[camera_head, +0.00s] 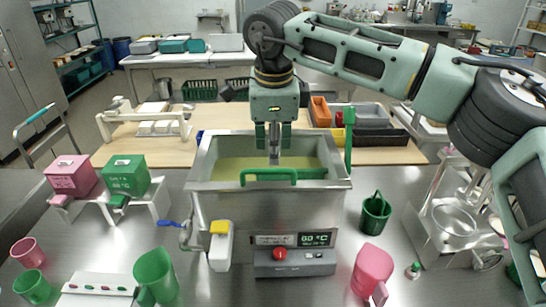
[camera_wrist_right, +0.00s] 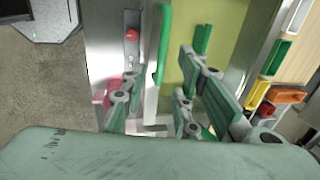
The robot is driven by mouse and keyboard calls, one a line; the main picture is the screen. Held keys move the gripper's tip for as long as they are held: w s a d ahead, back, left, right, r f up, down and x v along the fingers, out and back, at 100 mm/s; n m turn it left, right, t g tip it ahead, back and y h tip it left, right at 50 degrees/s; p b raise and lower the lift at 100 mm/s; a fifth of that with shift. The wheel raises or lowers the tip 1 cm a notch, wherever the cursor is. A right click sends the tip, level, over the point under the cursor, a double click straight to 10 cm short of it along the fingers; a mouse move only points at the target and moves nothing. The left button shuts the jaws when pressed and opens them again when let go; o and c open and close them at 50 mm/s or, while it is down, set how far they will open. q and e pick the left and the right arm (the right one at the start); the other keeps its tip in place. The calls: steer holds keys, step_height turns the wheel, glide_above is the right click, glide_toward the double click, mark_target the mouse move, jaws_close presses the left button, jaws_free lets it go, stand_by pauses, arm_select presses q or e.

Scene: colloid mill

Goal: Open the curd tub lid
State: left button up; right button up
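The steel tub (camera_head: 260,205), with a temperature display on its front, stands mid-table. Its top shows a yellow-green surface (camera_head: 225,168); I cannot tell whether this is a lid or the contents. A green horizontal handle (camera_head: 282,174) runs along the front of the top. In the right wrist view the green handle (camera_wrist_right: 162,45) shows as a bar near the space between the fingers. My right gripper (camera_head: 274,150) points down over the tub. In its wrist view the fingers (camera_wrist_right: 160,95) are apart with nothing held. Contact with the handle cannot be told. My left gripper is out of view.
A pink box (camera_head: 72,175) and a green box (camera_head: 125,175) stand left of the tub. A green basket (camera_head: 375,213) and a pink jug (camera_head: 371,272) stand to its right. A green jug (camera_head: 155,276) is at front left. A green upright bar (camera_head: 349,135) rises at the tub's right.

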mark_target(273, 171)
steer(key=f, duration=0.2)
steer(key=f+p, duration=0.1)
steer(key=f, duration=0.1)
steer(key=shift+w, duration=0.4)
steer(key=shift+w+f, duration=0.25)
steer(key=shift+f, duration=0.5)
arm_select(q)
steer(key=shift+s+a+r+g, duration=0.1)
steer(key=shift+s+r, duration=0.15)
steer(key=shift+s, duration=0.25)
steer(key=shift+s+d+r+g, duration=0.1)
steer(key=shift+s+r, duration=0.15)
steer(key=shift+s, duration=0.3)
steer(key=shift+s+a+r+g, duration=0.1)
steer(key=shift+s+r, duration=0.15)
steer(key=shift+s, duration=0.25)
arm_select(e)
jaws_close()
